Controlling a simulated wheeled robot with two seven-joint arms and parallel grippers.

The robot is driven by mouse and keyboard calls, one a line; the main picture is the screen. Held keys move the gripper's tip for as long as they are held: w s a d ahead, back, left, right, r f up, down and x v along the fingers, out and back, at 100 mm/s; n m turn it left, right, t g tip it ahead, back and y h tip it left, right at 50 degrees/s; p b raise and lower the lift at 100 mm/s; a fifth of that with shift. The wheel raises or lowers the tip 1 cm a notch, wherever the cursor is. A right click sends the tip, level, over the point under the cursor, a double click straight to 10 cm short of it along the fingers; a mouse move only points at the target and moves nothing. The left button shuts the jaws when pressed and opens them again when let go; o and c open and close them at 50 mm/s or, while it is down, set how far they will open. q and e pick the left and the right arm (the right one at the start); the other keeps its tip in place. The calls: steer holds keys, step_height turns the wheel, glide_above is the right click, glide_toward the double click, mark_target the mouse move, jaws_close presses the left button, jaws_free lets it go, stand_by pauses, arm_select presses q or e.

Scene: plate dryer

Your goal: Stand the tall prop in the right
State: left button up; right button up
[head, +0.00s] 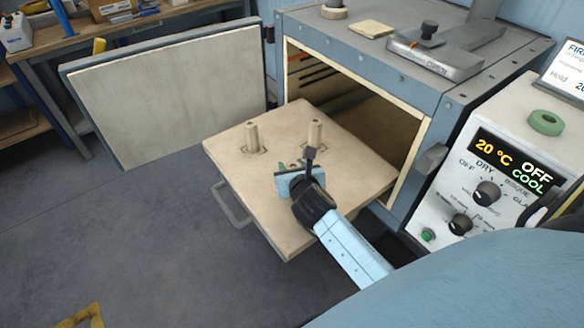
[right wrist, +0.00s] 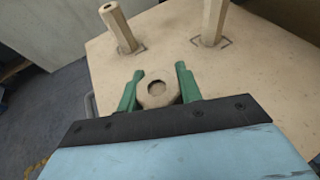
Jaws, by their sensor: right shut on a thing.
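A pale prop (right wrist: 158,94) sits between the green fingers of my right gripper (right wrist: 159,73), which is shut on it. In the right wrist view it shows end-on, with a dark round hole in its end. Its length, and whether it touches the shelf, I cannot tell. In the head view my right gripper (head: 292,166) is over the middle of the pulled-out beige shelf (head: 225,157) and hides the prop. Two other pale props (head: 251,137) (head: 314,133) stand upright on outlined marks toward the back of the shelf. My left gripper is not in view.
The dryer's chamber (head: 375,105) is open behind the shelf, its door (head: 165,95) swung out left. A control panel (head: 485,165) reading 20 °C, OFF and COOL stands right. The shelf's left front is bare. A handle (head: 230,207) juts from its front.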

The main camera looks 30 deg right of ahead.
steer(key=shift+r, duration=0.1)
steer(key=o, duration=1.1)
steer(key=p+v, duration=0.1)
steer(key=v, duration=1.1)
